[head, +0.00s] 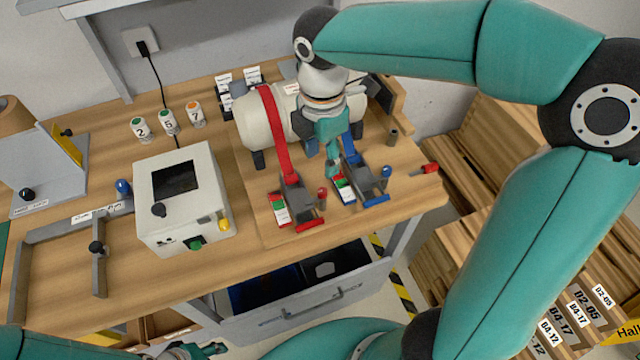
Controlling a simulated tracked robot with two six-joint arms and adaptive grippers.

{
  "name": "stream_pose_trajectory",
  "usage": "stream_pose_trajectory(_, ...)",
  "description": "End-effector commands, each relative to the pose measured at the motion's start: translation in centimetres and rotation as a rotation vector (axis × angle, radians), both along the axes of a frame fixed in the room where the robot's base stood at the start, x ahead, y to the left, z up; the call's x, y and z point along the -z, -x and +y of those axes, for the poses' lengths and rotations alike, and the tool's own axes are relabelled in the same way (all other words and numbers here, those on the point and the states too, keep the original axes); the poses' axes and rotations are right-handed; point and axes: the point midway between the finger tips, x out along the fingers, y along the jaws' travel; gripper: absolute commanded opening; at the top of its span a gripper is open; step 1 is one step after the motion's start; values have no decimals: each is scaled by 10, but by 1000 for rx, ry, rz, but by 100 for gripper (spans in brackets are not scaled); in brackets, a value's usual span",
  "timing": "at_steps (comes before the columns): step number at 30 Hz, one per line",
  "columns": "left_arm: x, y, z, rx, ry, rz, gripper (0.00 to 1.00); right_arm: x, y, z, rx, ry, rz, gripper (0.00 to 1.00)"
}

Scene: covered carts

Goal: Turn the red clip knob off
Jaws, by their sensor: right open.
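The red clip (300,206) lies on the bench board at the end of a red strap (275,125), which goes over a white cylinder (250,122). My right gripper (340,163) is open and points down above and behind the two clips, apart from the red knob. It hides part of the cylinder and blue strap. My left gripper (200,350) shows only partly at the bottom edge.
A white box (185,205) with a dark screen stands left of the clips. Several numbered cans (168,121) stand behind it. A red-handled item (428,169) lies near the bench's right edge. An open drawer (320,315) sticks out below the bench front.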

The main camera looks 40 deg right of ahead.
Motion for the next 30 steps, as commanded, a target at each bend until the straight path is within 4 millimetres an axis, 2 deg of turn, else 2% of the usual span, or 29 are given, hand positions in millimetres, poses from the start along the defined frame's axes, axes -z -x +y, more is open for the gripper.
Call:
stream_pose_trajectory(6, -1, 0, 0, 0, 0, 0, 40, 48, 2, -1, 2, -1, 6, 47)
stream_pose_trajectory(12, -2, 0, 0, 0, 0, 0, 40, 81, 2, -1, 3, 0, 5, 47)
stream_pose_trajectory(18, -3, 0, 0, 0, 0, 0, 40, 95, 1, -1, 4, -1, 1, 47)
stream_pose_trajectory(27, -3, 0, 0, 0, 0, 0, 40, 97, 1, -1, 4, -1, 0, 47)
stream_pose_trajectory(30, -3, 0, 0, 0, 0, 0, 40, 97, 1, -1, 4, -1, 0, 32)
